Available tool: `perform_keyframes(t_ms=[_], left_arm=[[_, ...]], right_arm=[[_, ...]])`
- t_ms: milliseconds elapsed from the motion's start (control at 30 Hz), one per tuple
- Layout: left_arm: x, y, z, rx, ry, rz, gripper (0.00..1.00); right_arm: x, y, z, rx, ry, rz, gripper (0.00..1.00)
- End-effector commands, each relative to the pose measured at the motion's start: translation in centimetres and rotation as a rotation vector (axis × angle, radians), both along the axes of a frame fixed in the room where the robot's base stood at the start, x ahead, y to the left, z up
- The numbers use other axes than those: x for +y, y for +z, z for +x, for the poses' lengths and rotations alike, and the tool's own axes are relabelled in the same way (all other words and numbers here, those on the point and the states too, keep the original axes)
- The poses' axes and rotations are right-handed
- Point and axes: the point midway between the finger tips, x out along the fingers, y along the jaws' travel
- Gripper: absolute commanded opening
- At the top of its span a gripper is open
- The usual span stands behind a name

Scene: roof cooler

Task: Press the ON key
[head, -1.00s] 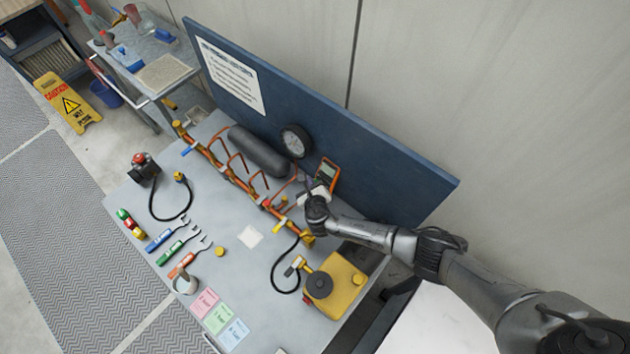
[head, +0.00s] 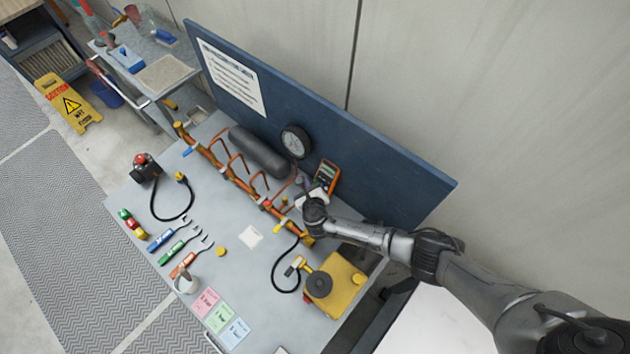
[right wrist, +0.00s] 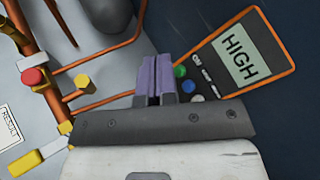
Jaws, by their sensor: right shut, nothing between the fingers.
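The orange-framed handheld meter (head: 326,174) leans against the blue back panel. In the right wrist view its display (right wrist: 240,58) reads HIGH. Beside the display are a green key (right wrist: 180,71), a blue key (right wrist: 188,86), a whitish key (right wrist: 198,98) and small grey keys (right wrist: 206,75); their labels are too small to read surely. My right gripper (right wrist: 157,78) is shut and empty, its purple fingertips just left of the green key. Whether they touch it I cannot tell. In the head view my right gripper (head: 307,184) is just below the meter. My left gripper is not in view.
An orange pipe manifold (head: 232,176) and a dark cylinder (head: 258,153) lie left of the meter. A round gauge (head: 295,141) is on the panel. A yellow pump unit (head: 341,284) stands nearer. Wrenches (head: 178,241) lie on the bench's left.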

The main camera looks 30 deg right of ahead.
Motion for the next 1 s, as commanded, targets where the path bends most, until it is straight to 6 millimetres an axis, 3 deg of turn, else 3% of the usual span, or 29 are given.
perform_keyframes(t_ms=[267, 733, 1000], left_arm=[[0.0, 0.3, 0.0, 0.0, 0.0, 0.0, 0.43], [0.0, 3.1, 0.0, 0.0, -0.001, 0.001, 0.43], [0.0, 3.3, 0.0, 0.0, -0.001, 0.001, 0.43]], right_arm=[[0.3, 0.3, -0.1, 0.0, 0.0, 0.0, 0.0], [3.5, 2.2, -1.5, 0.001, 0.0, -0.001, 0.0], [4.1, 2.3, -1.8, 0.001, 0.0, -0.001, 0.0]])
